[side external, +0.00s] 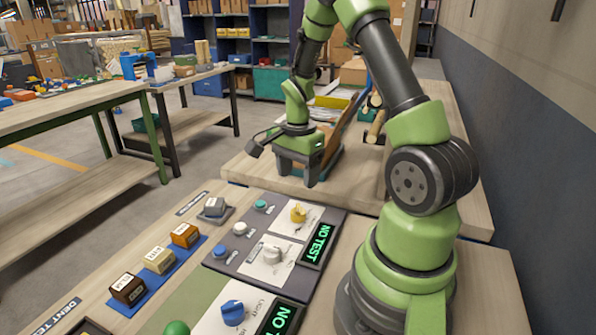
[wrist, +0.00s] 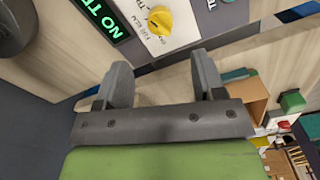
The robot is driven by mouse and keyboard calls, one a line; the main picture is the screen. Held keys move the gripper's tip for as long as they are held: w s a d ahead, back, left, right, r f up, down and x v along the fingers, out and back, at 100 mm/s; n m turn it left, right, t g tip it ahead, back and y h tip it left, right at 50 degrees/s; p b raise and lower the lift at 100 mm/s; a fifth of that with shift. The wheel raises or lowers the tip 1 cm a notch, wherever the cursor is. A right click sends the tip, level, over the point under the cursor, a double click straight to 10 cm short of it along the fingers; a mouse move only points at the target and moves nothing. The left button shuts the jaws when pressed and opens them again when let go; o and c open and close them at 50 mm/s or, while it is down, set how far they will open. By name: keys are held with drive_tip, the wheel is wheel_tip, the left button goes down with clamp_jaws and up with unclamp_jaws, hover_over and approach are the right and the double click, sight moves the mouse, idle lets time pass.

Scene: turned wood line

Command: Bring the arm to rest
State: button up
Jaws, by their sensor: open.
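My gripper (side external: 298,175) hangs over the pale wooden bench behind the control panel (side external: 258,205), pointing down. In the wrist view my gripper (wrist: 161,78) has its two grey fingers well apart, with only bare wood showing between them. The gripper is open and holds nothing. A yellow knob (side external: 298,213) on the panel lies in front of the gripper; this knob (wrist: 159,20) also shows beyond the fingers in the wrist view. Whether the fingertips touch the bench is hard to tell.
Three labelled wooden blocks (side external: 159,260) stand on a blue strip left of the panel. A display (side external: 319,243) reads "NO TEST". A blue knob (side external: 232,312) sits nearer the camera. A tilted board and wooden rods (side external: 375,130) lie behind the gripper. A grey-blue wall (side external: 520,140) bounds the right.

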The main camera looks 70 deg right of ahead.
drive_tip(key=shift+r, duration=0.1)
idle(0.3)
drive_tip(key=s+a+r+n+t, duration=0.2)
drive_tip(key=a+r+n+t, duration=0.3)
drive_tip(key=a+r+n, duration=0.85)
drive_tip(key=s+a+r+n+t+y, duration=0.2)
drive_tip(key=s+a+r+n, duration=0.2)
drive_tip(key=s+a+r, duration=0.2)
drive_tip(key=shift+s+r, duration=0.15)
drive_tip(key=shift+s, duration=0.1)
drive_tip(key=shift+c, duration=0.3)
idle(0.5)
